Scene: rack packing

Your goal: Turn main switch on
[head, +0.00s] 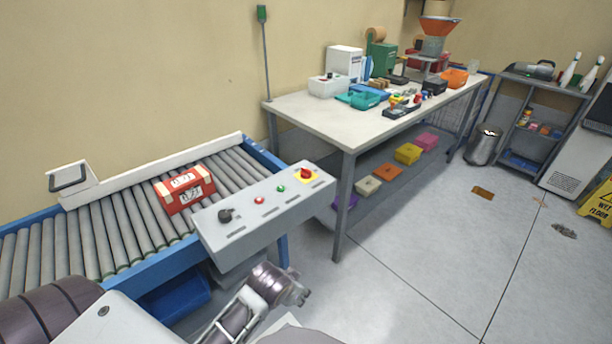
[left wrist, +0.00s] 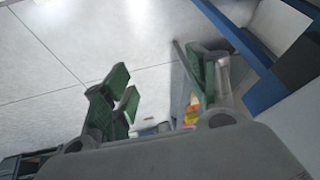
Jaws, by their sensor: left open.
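The control panel (head: 262,223) is a grey box at the end of the roller conveyor in the head view. On its top sit a black rotary knob (head: 225,215), a red button (head: 259,200), a green button (head: 281,188) and a red mushroom button (head: 306,174) on a yellow plate. I cannot read which one is labelled main switch. My left gripper (head: 301,294) is below and in front of the panel, apart from it. In the left wrist view my left gripper (left wrist: 160,90) is open and empty, its green-padded fingers spread above the floor. My right gripper is not in view.
A red box (head: 184,191) lies on the conveyor's rollers (head: 121,226). A workbench (head: 318,118) with several tools and bins stands behind the panel. A yellow wet-floor sign (head: 598,205) stands at the far right. The floor (head: 430,260) between is mostly clear.

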